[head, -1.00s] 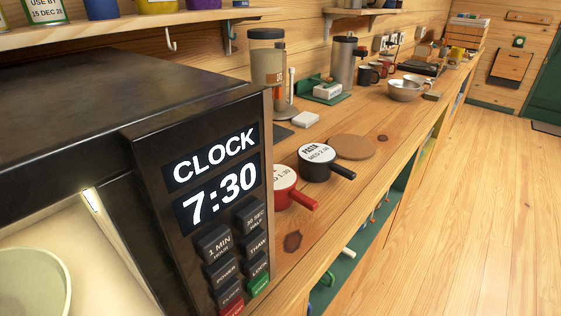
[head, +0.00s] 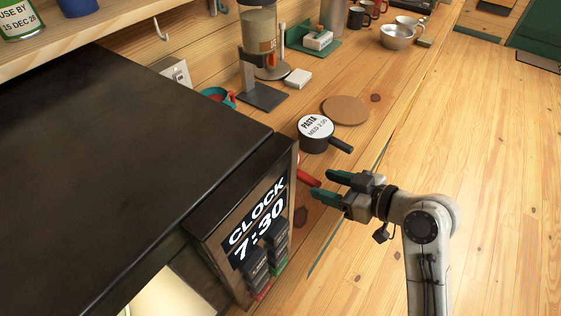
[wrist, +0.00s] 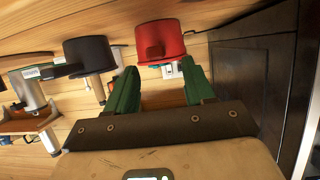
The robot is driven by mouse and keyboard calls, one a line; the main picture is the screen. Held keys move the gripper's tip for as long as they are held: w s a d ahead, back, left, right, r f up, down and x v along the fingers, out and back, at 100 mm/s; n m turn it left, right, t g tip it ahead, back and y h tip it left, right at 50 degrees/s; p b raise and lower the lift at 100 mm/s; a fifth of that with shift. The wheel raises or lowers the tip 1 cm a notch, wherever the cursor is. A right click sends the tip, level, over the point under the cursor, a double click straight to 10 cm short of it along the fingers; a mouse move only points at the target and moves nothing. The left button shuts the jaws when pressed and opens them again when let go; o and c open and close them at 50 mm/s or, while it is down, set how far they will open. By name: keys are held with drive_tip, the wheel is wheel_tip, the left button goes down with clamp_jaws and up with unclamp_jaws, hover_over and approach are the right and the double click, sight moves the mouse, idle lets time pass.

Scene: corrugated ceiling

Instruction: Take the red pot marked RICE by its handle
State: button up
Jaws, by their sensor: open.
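The red pot stands on the wooden counter, mostly hidden behind the microwave in the head view; its red handle (head: 309,178) pokes out past the microwave's right edge. In the wrist view the red pot (wrist: 173,36) is ahead at the top, its handle end (wrist: 155,50) facing the camera. Its lid marking is not visible now. My gripper (head: 320,183) has two green fingers, open, with the tips close to the handle end. In the wrist view my gripper (wrist: 159,70) is spread below the pot, with nothing held between the fingers.
A black pot marked PASTA (head: 316,132) stands just beyond, its handle (head: 341,146) pointing toward the counter edge. The microwave (head: 150,130) blocks the left. A cork mat (head: 346,109), a glass-jar dispenser (head: 260,45) and a teal-and-red cup (head: 218,97) are farther back.

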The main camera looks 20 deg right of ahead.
sight(312, 180)
drive_tip(key=shift+p+x, duration=0.75)
drive_tip(key=shift+x, duration=2.5)
drive_tip(key=shift+d+f, duration=0.15)
drive_tip(key=shift+d, duration=0.05)
drive_tip(key=shift+c, duration=0.5)
clamp_jaws()
